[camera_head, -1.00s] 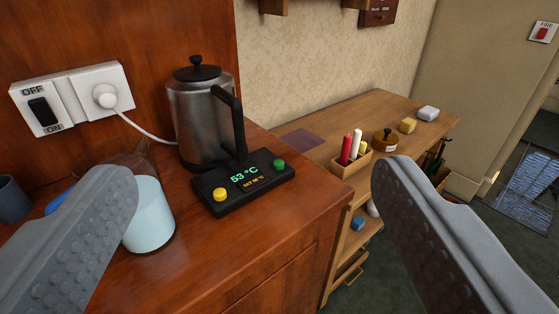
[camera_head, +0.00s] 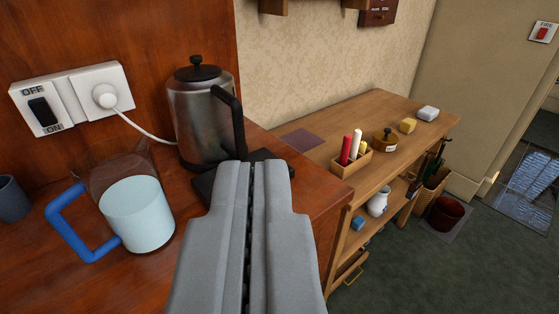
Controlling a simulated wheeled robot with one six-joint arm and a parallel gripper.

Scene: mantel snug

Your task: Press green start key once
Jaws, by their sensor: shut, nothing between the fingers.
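The steel kettle (camera_head: 200,122) with black lid and handle stands on the wooden counter. Its black control base (camera_head: 203,186) is mostly hidden behind my gripper (camera_head: 257,165). Only the base's left corner and a bit of its back edge show. The green key, the yellow key and the display are all hidden from view now. My gripper is shut and empty, its two grey fingers together in front of the base. I cannot tell how far the fingertips are from the base.
A jug with a blue handle (camera_head: 70,225) and pale contents stands left of my gripper. A wall socket with a switch (camera_head: 42,110) feeds a white cord. A lower wooden shelf unit (camera_head: 400,128) at right holds a box of candles (camera_head: 350,160). Floor is open at right.

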